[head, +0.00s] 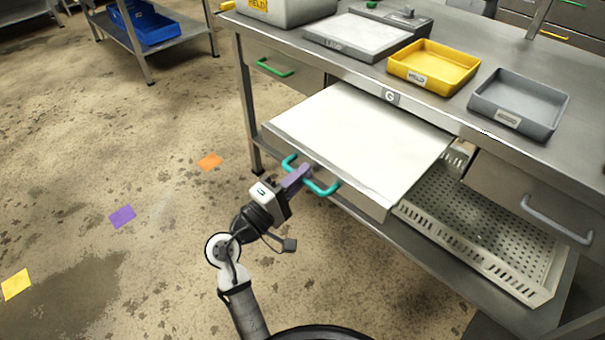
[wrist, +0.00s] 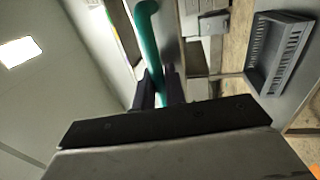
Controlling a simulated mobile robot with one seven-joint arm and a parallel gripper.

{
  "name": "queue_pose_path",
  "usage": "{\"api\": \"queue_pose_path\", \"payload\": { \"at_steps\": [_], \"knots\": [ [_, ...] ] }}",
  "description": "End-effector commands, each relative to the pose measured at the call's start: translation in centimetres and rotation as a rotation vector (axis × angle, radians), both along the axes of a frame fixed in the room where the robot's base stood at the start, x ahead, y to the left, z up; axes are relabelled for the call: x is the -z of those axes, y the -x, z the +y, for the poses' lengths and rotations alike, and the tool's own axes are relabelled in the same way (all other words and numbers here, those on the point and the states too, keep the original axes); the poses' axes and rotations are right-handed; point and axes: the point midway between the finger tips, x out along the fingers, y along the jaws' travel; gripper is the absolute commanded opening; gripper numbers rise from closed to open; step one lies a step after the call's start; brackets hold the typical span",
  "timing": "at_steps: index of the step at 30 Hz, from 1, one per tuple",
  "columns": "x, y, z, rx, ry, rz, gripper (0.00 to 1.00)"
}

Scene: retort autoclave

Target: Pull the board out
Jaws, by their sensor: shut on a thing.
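The board (head: 355,135) is a flat white panel with a teal handle (head: 325,190) on its front edge. It stands well out from under the steel bench top, below the label G. My gripper (head: 308,178) is shut on the teal handle, near the middle of its bar. In the wrist view the teal handle (wrist: 150,45) runs down between the dark fingers of my gripper (wrist: 160,92). The board's back edge is hidden under the bench top.
The steel bench (head: 310,55) carries a yellow tray (head: 433,80) and a grey tray (head: 512,115). A perforated tray (head: 500,245) lies on the lower shelf. A drawer with a green handle (head: 275,67) is left of the board. The floor at left is open, with coloured flat markers.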

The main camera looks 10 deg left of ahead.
Motion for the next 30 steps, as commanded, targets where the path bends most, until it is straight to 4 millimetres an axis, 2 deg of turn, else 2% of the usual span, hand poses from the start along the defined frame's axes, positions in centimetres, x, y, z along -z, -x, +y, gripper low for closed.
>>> {"api": "queue_pose_path", "payload": {
  "at_steps": [3,4,8,16,20,23,30],
  "knots": [
    [0.0,0.0,0.0,0.0,0.0,0.0,0.0],
    [0.0,0.0,0.0,0.0,0.0,0.0,0.15],
    [0.0,0.0,0.0,0.0,0.0,0.0,0.3],
    [0.0,0.0,0.0,-0.001,0.0,0.0,0.3],
    [0.3,0.7,0.6,-0.003,0.001,0.001,0.3],
    [0.7,2.0,1.6,-0.005,0.002,0.001,0.3],
    [1.6,6.5,4.9,-0.006,0.001,0.002,0.3]
  ]
}}
